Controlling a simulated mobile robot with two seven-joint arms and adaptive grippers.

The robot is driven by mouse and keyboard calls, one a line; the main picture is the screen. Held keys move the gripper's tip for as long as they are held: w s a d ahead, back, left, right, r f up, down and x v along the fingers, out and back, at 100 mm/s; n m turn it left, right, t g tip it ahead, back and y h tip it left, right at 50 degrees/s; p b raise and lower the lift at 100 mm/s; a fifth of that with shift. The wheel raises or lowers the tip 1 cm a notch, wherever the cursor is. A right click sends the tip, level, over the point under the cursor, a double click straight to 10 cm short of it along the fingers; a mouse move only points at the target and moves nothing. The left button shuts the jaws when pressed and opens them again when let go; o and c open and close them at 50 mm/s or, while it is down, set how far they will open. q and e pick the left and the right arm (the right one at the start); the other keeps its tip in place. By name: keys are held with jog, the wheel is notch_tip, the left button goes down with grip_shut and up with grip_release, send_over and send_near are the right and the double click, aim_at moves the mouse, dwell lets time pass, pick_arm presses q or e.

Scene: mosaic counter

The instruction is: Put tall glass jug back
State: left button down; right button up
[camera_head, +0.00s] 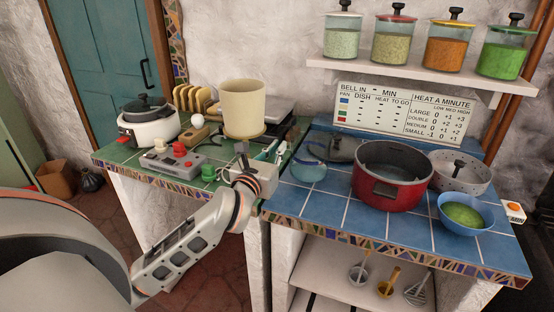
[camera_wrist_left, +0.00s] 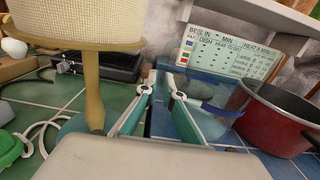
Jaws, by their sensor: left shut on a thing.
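The clear glass jug (camera_head: 309,172) with a blue handle (camera_head: 313,152) stands on the blue tiles near the joint with the green counter. Its see-through body is hard to make out. In the left wrist view the blue handle (camera_wrist_left: 222,110) shows just right of the fingers. My left gripper (camera_head: 270,152) reaches over the counter from the left, its teal fingers beside the jug. In the left wrist view the fingers (camera_wrist_left: 163,92) are apart but closed on the glass, whose outline between them is faint. My right gripper is not in view.
A red pot (camera_head: 391,178), a blue bowl (camera_head: 465,214) and a grey colander (camera_head: 471,172) stand to the right. A grey control box (camera_head: 175,163) is left. The blue counter's front is clear.

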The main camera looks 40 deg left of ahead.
pick_arm(q)
notch_tip(320, 180, down, 3)
jog(key=shift+f+b, duration=0.15)
jog(key=shift+b, duration=0.25)
jog(key=c, duration=2.2)
grip_release()
